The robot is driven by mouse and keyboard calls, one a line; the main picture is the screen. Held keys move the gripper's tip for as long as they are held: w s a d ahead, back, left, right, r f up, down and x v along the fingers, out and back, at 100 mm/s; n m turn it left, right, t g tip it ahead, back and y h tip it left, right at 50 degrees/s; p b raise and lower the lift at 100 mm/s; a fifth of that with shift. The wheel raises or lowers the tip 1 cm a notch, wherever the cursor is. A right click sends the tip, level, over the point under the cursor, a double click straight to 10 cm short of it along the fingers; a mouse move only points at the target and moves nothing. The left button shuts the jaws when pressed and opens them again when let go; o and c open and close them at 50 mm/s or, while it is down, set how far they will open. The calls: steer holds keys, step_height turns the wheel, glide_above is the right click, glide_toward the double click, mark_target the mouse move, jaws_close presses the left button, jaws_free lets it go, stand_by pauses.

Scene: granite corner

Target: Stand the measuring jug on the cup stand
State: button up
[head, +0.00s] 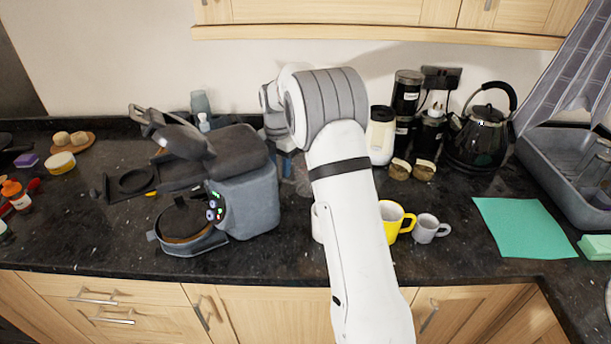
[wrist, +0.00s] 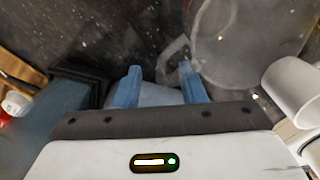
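The measuring jug (wrist: 245,40) is clear and stands on the dark worktop at the top right of the wrist view; its handle (wrist: 172,62) points toward my gripper. My gripper (wrist: 160,78) is open, with its two blue fingers apart. The right finger is close to the handle; I cannot tell whether they touch. In the head view my arm hides most of the jug, and only a faint clear part (head: 303,183) shows left of the arm. The grey coffee machine (head: 248,200) has a low round platform at its front, which looks like the cup stand (head: 187,246).
A white mug (wrist: 293,88) is right of the jug. A yellow mug (head: 393,222) and a pale mug (head: 430,229) stand right of my arm. A black kettle (head: 482,137) and canisters are behind.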

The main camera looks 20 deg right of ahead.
jaws_close()
steer(key=shift+r, duration=0.1)
stand_by(0.6)
